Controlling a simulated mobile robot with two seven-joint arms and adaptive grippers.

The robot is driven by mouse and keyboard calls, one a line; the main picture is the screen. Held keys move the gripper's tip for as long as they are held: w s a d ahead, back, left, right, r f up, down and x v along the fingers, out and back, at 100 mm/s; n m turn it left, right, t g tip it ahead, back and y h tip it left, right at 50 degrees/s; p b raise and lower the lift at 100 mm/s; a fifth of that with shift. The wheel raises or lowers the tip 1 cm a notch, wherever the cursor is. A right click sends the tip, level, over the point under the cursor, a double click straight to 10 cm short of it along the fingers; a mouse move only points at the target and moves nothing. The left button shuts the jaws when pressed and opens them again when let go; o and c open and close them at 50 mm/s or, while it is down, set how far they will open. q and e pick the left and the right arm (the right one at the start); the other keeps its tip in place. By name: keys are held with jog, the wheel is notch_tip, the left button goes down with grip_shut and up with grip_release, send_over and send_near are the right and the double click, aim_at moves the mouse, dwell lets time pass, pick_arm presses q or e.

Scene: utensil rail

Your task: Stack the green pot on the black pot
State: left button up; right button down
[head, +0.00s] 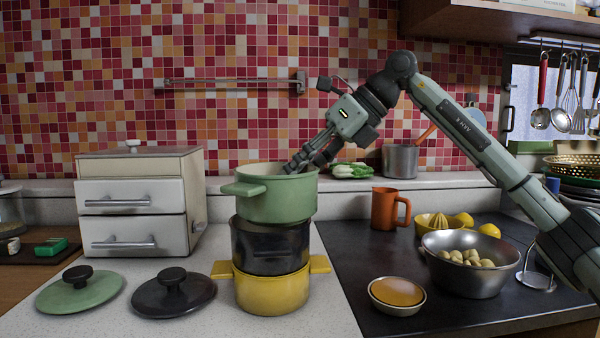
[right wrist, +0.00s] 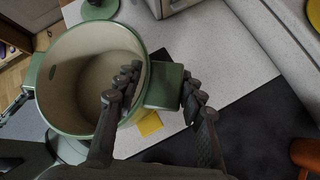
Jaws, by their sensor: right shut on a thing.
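The green pot (head: 275,200) is directly above the black pot (head: 270,247), slightly tilted, its base at the black pot's rim. I cannot tell whether its weight rests there. The black pot stands on a yellow pot (head: 272,290) on the light counter. My right gripper (head: 298,164) reaches in from the right at the green pot's far right rim. In the right wrist view, its fingers (right wrist: 158,88) are closed around the green pot's side handle (right wrist: 166,84), and the empty inside of the green pot (right wrist: 95,80) shows. My left gripper is not in the head view.
A green lid (head: 80,292) and a black lid (head: 172,296) lie at front left. A drawer box (head: 140,200) stands behind them. On the dark counter at right are an orange mug (head: 385,210), a steel bowl (head: 470,265) and a small bowl (head: 397,295).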

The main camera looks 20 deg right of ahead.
jog(key=shift+f+b, duration=0.4)
jog(key=shift+f, duration=0.2)
dwell(0.5)
jog(key=shift+p, duration=0.3)
jog(key=shift+s+a+f, duration=0.1)
jog(key=shift+s+f, duration=0.05)
jog(key=shift+f, duration=0.3)
dwell(0.8)
jog(key=c, duration=0.9)
grip_release()
jog(key=shift+o, duration=0.2)
jog(key=o, duration=0.6)
jog(key=shift+r, duration=0.15)
